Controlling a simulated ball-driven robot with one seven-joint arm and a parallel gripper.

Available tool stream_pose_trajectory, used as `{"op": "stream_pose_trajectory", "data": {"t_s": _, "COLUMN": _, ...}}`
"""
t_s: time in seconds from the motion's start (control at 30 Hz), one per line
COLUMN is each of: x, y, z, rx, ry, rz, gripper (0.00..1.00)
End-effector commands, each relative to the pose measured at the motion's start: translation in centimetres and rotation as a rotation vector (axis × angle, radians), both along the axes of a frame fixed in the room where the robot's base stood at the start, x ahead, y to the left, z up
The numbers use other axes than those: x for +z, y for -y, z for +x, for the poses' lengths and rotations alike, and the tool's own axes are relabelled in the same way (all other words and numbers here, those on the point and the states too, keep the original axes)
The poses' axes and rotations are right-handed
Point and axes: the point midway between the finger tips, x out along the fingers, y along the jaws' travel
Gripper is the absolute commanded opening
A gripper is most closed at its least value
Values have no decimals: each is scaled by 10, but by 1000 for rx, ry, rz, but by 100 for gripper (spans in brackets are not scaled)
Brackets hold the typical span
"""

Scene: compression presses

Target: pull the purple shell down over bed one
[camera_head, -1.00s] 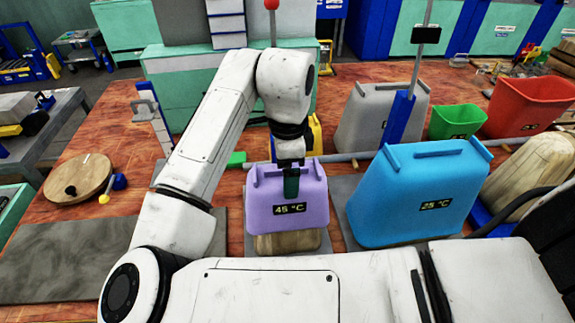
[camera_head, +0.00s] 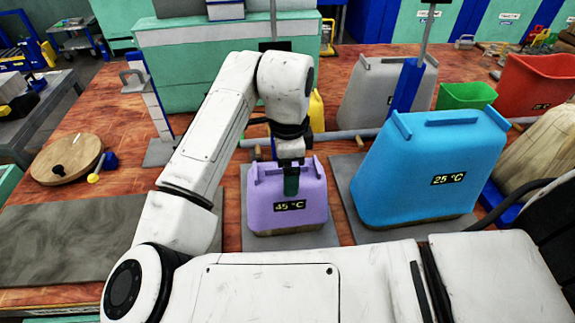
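The purple shell (camera_head: 286,212), labelled 45 °C, sits low over bed one, with only a thin brownish strip showing under its front edge. The grey base plate of bed one (camera_head: 318,238) shows around it. My gripper (camera_head: 291,187) is at the top front of the shell, above the label. A dark green part shows between or below its fingers, and the fingers themselves are too small to tell open from shut.
A blue shell (camera_head: 430,178) labelled 25 °C stands close on the right. A grey shell (camera_head: 375,95), a green bin (camera_head: 466,96) and a red bin (camera_head: 535,88) stand behind. A round wooden board (camera_head: 66,160) and a dark grey mat (camera_head: 70,240) lie left.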

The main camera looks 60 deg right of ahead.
Motion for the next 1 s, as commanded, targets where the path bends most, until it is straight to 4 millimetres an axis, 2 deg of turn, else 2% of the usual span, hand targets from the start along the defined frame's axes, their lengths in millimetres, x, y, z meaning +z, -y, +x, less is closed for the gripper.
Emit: {"op": "stream_pose_trajectory", "data": {"t_s": 1.0, "x": -10, "y": 0, "z": 0, "rx": 0, "ry": 0, "rz": 0, "gripper": 32}}
